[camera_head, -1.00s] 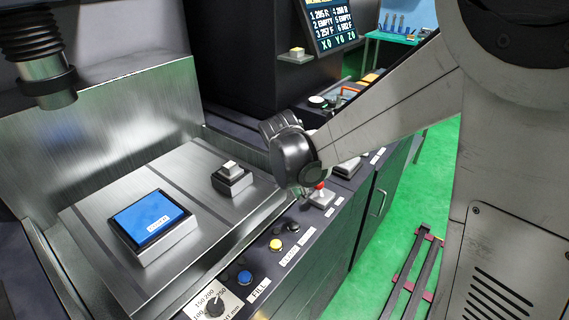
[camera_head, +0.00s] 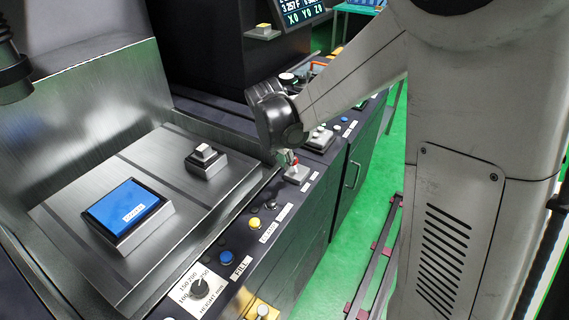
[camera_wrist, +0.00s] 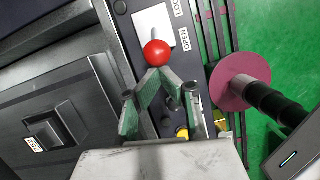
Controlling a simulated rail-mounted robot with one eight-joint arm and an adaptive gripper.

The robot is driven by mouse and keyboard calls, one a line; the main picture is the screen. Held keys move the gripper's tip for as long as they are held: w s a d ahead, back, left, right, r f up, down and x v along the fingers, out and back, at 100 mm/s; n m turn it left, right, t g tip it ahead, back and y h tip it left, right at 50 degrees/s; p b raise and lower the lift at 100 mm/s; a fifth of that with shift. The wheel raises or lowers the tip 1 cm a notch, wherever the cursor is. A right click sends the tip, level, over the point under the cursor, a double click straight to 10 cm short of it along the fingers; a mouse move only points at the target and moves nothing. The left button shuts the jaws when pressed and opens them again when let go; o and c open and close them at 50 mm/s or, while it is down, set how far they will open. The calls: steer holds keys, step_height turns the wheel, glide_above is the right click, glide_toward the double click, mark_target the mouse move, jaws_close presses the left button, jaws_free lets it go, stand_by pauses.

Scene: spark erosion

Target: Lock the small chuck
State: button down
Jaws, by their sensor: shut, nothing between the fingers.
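The small chuck (camera_head: 205,158) is a dark square base with a light block on top, on the metal worktable; it also shows at the left of the wrist view (camera_wrist: 46,130). A red-balled lever (camera_wrist: 156,53) stands on a light plate on the front panel, beside labels reading OPEN and, partly cut off, LOC. My gripper (camera_wrist: 160,76) is shut and empty, its fingertips right at the ball's near side. I cannot tell whether they touch it. In the head view my wrist hides most of the fingers, and the lever (camera_head: 294,161) shows just below.
A larger blue-topped block (camera_head: 128,208) lies on the worktable. The panel holds a yellow button (camera_head: 255,223), a blue button (camera_head: 226,257) and a height dial (camera_head: 200,288). A second light plate (camera_head: 320,138) sits behind the lever. Green floor is at the right.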

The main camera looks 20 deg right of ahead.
steer(key=shift+w+d+r, duration=0.15)
steer(key=shift+d, duration=0.1)
steer(key=shift+w+d+r+g+y+b, duration=0.4)
steer(key=shift+w+d+g+y, duration=0.2)
steer(key=shift+d+g+y, duration=0.25)
steer(key=shift+w+d+r+b, duration=0.3)
steer(key=shift+w+d+b, duration=0.3)
steer(key=shift+w+d, duration=0.15)
steer(key=shift+w+d+b, duration=1)
steer(key=shift+w+d, duration=0.45)
steer(key=shift+d, duration=0.15)
steer(key=shift+r, duration=0.1)
step_height(320, 180, up, 11)
steer(key=w+d+p, duration=0.1)
steer(key=w, duration=0.1)
steer(key=shift+r, duration=0.15)
